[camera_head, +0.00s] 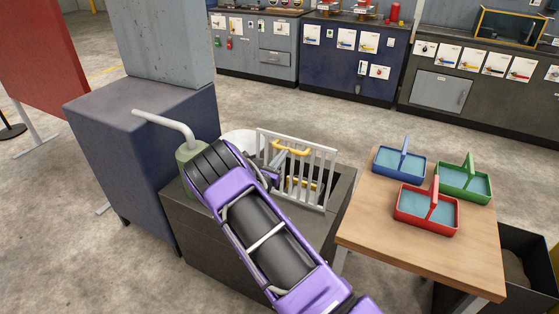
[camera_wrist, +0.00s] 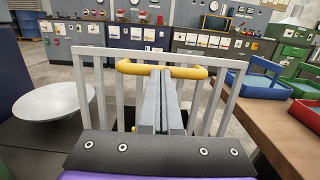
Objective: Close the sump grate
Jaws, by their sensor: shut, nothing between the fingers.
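The sump grate (camera_head: 318,185), a light grey barred frame, stands raised and steeply tilted on the dark grey sump block (camera_head: 210,235). It carries a yellow handle (camera_head: 292,147) near its top edge. In the wrist view the grate (camera_wrist: 232,92) spans the picture, with the handle (camera_wrist: 190,72) across the upper middle. My gripper (camera_wrist: 163,72) is shut and empty, its fingertips overlapping the handle's middle in that view. I cannot tell whether they touch it. In the head view my purple arm hides part of the block and the grate's lower left.
A white round dish (camera_wrist: 54,101) and a green canister with a pale pipe (camera_head: 168,125) stand left of the grate. A wooden table (camera_head: 412,245) with blue, green and red baskets (camera_head: 428,212) is close on the right. A blue cabinet (camera_head: 120,150) stands left.

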